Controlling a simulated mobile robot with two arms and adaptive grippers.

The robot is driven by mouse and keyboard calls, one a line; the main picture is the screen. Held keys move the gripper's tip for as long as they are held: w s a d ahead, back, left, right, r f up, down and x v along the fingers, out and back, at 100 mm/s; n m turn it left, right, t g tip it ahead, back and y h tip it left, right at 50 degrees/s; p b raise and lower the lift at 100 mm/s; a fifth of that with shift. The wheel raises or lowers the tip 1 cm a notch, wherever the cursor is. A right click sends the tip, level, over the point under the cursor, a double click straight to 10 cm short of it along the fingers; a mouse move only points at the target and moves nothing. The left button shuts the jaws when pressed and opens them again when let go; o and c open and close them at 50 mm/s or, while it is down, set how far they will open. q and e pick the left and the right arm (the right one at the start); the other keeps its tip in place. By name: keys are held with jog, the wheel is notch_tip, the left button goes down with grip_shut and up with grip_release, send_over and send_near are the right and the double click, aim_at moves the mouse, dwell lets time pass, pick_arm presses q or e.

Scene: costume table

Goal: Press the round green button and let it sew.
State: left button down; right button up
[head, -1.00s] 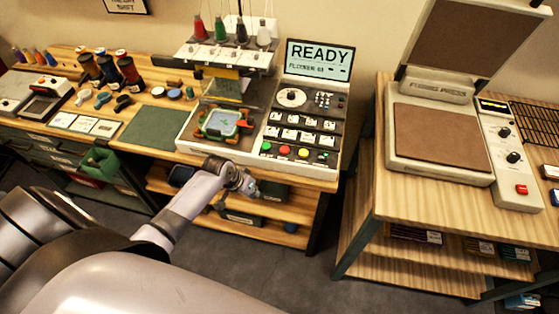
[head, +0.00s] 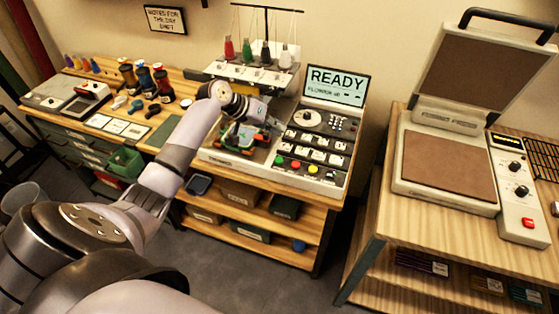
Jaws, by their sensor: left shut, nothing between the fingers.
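The round green button (head: 280,160) is at the left end of the row along the front of the embroidery machine's control panel (head: 322,122). A red button (head: 296,164) and a yellow button (head: 312,169) are to its right. The screen (head: 337,86) reads READY. My left gripper (head: 256,110) is shut and empty, above the hoop (head: 243,138) and up and left of the green button, apart from it. It hides part of the machine's stitching area. My right gripper is not in view.
Thread cones (head: 247,48) stand on the machine's rack behind my gripper. Large spools (head: 144,78) and small tools are on the table to the left. A fusing press (head: 447,165) with its lid raised stands on a separate bench to the right, across a gap.

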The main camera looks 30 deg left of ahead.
pick_arm(q)
jog(key=shift+w+a+f, duration=0.1)
jog(key=shift+a+f, duration=0.05)
jog(key=shift+f, duration=0.05)
jog(key=b, duration=0.8)
send_over(277, 158)
notch_tip(277, 158, down, 8)
jog(key=shift+r, duration=0.1)
jog(key=shift+f, duration=0.4)
jog(key=shift+f, duration=0.2)
dwell(0.5)
jog(key=shift+f, duration=0.25)
